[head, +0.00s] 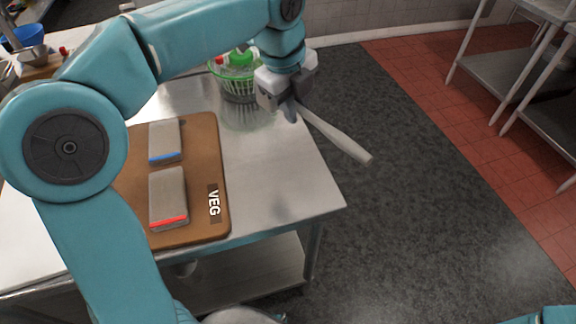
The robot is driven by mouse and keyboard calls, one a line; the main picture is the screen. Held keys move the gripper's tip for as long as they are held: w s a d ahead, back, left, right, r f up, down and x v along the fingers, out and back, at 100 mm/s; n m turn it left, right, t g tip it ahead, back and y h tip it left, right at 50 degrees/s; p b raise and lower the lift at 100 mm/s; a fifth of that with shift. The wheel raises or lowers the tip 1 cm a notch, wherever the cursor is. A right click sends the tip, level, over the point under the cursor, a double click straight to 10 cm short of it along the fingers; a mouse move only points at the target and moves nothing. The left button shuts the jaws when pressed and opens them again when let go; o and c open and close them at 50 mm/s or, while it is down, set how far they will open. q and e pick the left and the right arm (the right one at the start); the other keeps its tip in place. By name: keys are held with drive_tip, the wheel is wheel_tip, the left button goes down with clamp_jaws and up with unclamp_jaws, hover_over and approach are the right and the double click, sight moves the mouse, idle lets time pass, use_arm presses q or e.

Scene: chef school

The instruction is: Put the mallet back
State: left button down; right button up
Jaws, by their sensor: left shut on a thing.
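My left gripper (289,107) is shut on the mallet (337,134). It holds the mallet near the right edge of the steel table (285,190). The mallet's pale handle slants down to the right, and its end reaches out over the dark floor. The mallet's head cannot be made out clearly; the gripper covers that end. My right gripper is out of view; only a bit of teal arm shows at the bottom right corner.
A brown board (203,150) marked VEG lies on the table with two grey blocks, one blue-edged (165,138), one red-edged (168,195). A green basket (237,85) with bottles stands behind. Steel shelves (520,75) stand at the right. The dark floor (420,220) between is clear.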

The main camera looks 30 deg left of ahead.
use_arm(q)
drive_tip(key=b, duration=0.1)
hover_over(295, 182)
drive_tip(key=f, duration=1.5)
drive_tip(key=shift+s+a+f, duration=0.3)
drive_tip(key=shift+s, duration=0.1)
drive_tip(key=x, duration=0.2)
drive_tip(key=s+x, duration=0.1)
drive_tip(key=x, duration=0.1)
drive_tip(key=shift+f, duration=0.2)
drive_tip(key=shift+w+a+f, duration=0.1)
drive_tip(key=shift+w+f, duration=0.1)
drive_tip(key=shift+f, duration=0.1)
drive_tip(key=shift+s+r, duration=0.1)
drive_tip(key=shift+b, duration=0.4)
drive_tip(key=c, duration=1)
unclamp_jaws()
drive_tip(key=shift+f, duration=0.25)
drive_tip(key=shift+r, duration=0.1)
